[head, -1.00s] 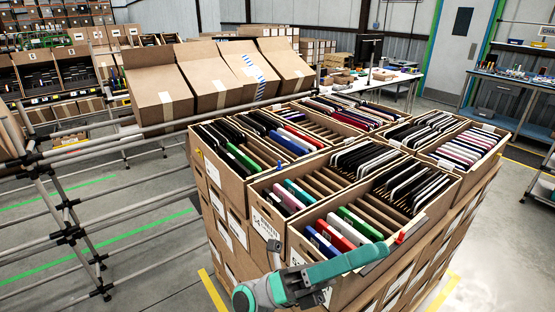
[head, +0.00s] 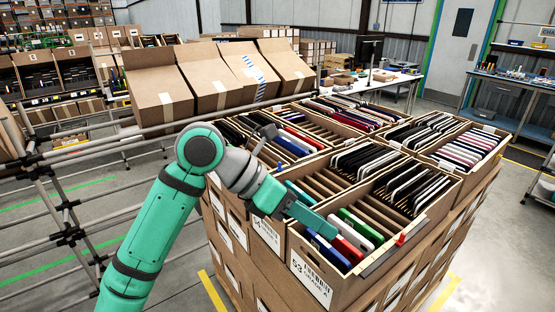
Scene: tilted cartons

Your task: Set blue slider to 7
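No slider with a number scale can be made out. A small blue piece (head: 280,167) shows at the near edge of a carton, just beyond my arm; I cannot tell whether it is the slider. A small red tab (head: 400,240) stands on the right rim of the front carton (head: 312,282). My gripper (head: 312,217) points right and down over the front cartons, with a long teal part above the near row of coloured devices. Its fingertips are not clear, and nothing held can be made out.
Tilted open cartons with dark, white and coloured devices (head: 350,228) fill the stack under my gripper. Grey rack rails (head: 60,155) run along the left. Large brown cartons (head: 205,75) stand behind. The floor left of the stack is mostly clear between the rails.

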